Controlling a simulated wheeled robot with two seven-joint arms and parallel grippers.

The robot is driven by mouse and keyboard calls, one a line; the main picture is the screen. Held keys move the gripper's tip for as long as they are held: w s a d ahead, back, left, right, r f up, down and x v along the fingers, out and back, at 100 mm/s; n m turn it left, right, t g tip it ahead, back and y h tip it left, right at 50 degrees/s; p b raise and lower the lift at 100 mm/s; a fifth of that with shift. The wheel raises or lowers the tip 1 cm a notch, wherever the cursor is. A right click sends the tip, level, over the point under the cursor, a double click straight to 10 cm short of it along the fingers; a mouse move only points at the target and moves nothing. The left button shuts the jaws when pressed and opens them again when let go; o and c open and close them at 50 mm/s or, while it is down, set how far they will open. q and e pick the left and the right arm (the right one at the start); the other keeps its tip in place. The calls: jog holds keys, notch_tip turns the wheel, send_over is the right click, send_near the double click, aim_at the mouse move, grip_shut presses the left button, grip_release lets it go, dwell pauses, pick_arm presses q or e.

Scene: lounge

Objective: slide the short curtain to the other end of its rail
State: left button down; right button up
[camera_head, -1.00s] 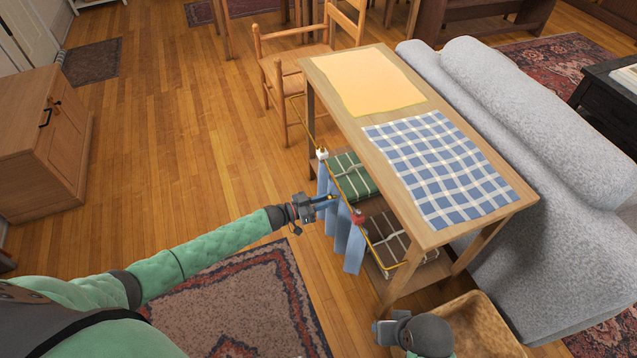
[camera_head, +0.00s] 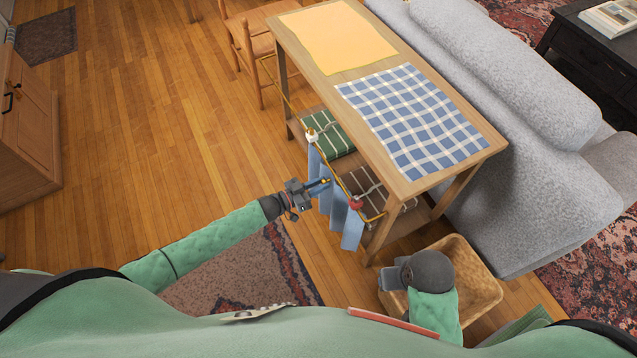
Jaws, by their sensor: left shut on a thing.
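The short blue curtain (camera_head: 328,214) hangs in folds from a thin brass rail (camera_head: 335,170) along the open side of a wooden console table. A white piece (camera_head: 311,136) sits on the rail at the curtain's far edge, and a red piece (camera_head: 355,204) near its near edge. My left gripper (camera_head: 322,186) is shut on the blue curtain, between the white and red pieces. The cloth between its fingertips is too small to see clearly. My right gripper (camera_head: 390,279) is low over a wicker basket, away from the curtain; its fingers are mostly hidden.
The table (camera_head: 408,180) carries a yellow cloth (camera_head: 338,38) and a blue checked cloth (camera_head: 412,118). Its shelf holds a green striped bundle (camera_head: 325,132) and a brown one. The basket (camera_head: 478,285) stands at the near end, a grey sofa (camera_head: 530,150) behind.

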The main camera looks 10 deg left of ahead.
pick_arm(q)
jog(key=shift+s+d+f, duration=0.1)
jog(key=shift+s+d, duration=0.05)
jog(key=shift+s, duration=0.1)
jog(key=c, duration=1.3)
grip_release()
pick_arm(e)
jog(key=shift+s, duration=0.1)
pick_arm(q)
jog(key=b+v, duration=0.1)
jog(key=v, duration=0.6)
jog(key=shift+s+a+b, duration=0.2)
jog(key=shift+a+b, duration=0.15)
pick_arm(e)
jog(key=a+f, duration=0.1)
jog(key=w+a+f, duration=0.1)
jog(key=shift+w+f+t, duration=0.1)
jog(key=shift+f+t, duration=0.2)
jog(key=shift+a+y, duration=0.2)
jog(key=shift+y, duration=0.1)
